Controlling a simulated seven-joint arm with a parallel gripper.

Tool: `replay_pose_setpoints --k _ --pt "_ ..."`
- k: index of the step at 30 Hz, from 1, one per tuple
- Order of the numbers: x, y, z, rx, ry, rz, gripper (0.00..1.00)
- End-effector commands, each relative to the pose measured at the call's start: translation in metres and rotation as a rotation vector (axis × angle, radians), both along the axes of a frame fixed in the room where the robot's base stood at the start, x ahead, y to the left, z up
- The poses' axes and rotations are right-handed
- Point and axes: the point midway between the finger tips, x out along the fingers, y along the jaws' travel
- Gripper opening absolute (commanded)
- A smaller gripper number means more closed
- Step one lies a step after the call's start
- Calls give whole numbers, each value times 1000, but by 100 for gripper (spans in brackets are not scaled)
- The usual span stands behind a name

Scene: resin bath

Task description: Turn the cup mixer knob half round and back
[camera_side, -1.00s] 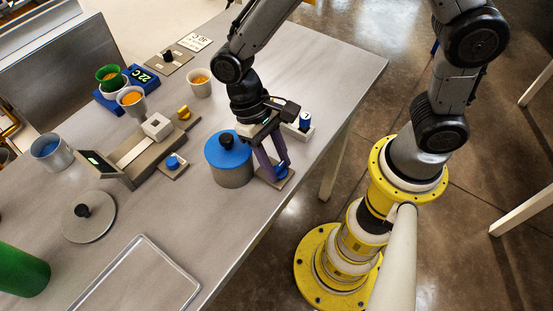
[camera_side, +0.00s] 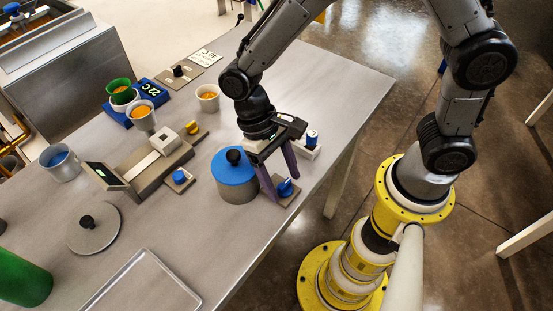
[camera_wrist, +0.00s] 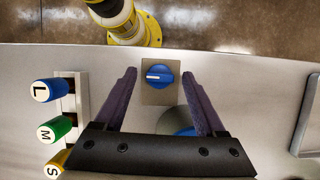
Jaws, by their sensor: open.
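A blue knob (camera_side: 286,187) with a white pointer line sits on a small square grey-brown plate near the table edge. It also shows in the wrist view (camera_wrist: 159,75), its line pointing left. I see no label naming it as the cup mixer knob. My gripper (camera_side: 282,188) is open, pointing down at this knob. In the wrist view its two dark purple fingers stand on either side of the knob, with a gap on both sides. A grey pot with a blue lid (camera_side: 231,167) and black handle stands just left of the gripper.
A rack of bottles marked L (camera_wrist: 42,91), M and S stands close by. Another blue knob (camera_side: 180,176), a yellow knob (camera_side: 192,128) and a black knob (camera_side: 178,71) are farther left. A round lid (camera_side: 94,228) and a tray (camera_side: 145,280) lie in front.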

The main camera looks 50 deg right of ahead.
Motion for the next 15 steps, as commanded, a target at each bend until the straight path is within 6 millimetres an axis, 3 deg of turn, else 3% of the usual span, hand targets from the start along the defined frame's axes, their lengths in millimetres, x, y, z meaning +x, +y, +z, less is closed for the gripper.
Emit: replay_pose_setpoints --k 5,15 --pt "11 0 23 3 -6 -1 72" --pt "39 -1 91 3 -6 -1 72"
